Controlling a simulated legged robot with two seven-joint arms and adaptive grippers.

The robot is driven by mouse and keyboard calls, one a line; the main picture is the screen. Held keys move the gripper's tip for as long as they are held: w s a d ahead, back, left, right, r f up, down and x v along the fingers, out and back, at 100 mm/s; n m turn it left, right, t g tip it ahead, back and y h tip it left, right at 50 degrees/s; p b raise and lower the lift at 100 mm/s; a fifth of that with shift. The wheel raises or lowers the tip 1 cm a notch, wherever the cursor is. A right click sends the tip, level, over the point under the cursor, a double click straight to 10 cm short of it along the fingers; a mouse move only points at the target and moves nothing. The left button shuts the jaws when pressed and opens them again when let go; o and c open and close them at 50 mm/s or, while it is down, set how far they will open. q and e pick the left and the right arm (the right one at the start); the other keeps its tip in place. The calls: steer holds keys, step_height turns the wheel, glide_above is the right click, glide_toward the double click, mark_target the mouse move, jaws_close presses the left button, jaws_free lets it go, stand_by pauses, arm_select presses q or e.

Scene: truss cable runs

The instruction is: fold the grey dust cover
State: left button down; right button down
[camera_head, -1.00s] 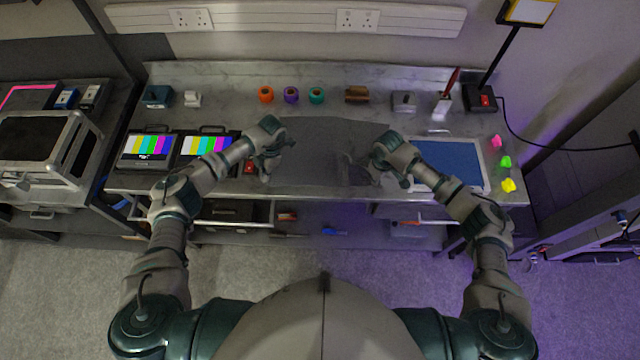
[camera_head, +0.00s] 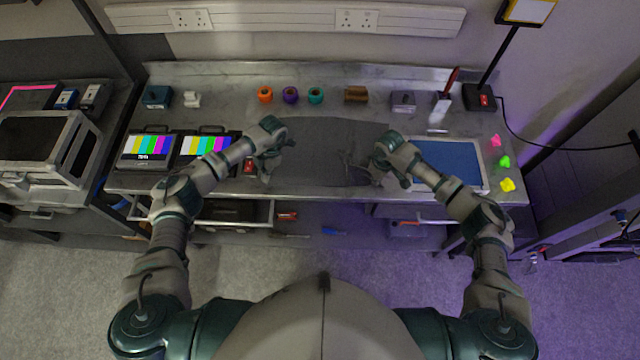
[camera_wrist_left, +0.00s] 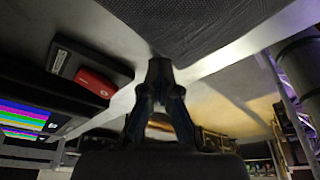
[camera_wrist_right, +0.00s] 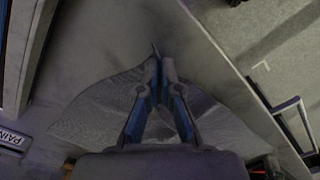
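The grey dust cover (camera_head: 315,150) lies mostly flat on the middle of the bench. Its right edge is lifted and creased near my right gripper (camera_head: 378,168). In the right wrist view the right gripper's fingers (camera_wrist_right: 157,64) are closed together, with the cover's cloth (camera_wrist_right: 95,112) pinched at the tips and fanning out on both sides.
Two colour-bar monitors (camera_head: 146,150) and a small red-and-black item (camera_head: 249,166) are left of the cover. A blue screen or mat (camera_head: 450,164) is at right. Tape rolls (camera_head: 290,95) line the back. An open drawer (camera_head: 235,213) sticks out below the front edge.

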arm_select(q)
steer(key=shift+d+r, duration=0.1)
arm_select(e)
steer(key=shift+s+d+f, duration=0.15)
steer(key=shift+s+f, duration=0.05)
steer(key=shift+f, duration=0.05)
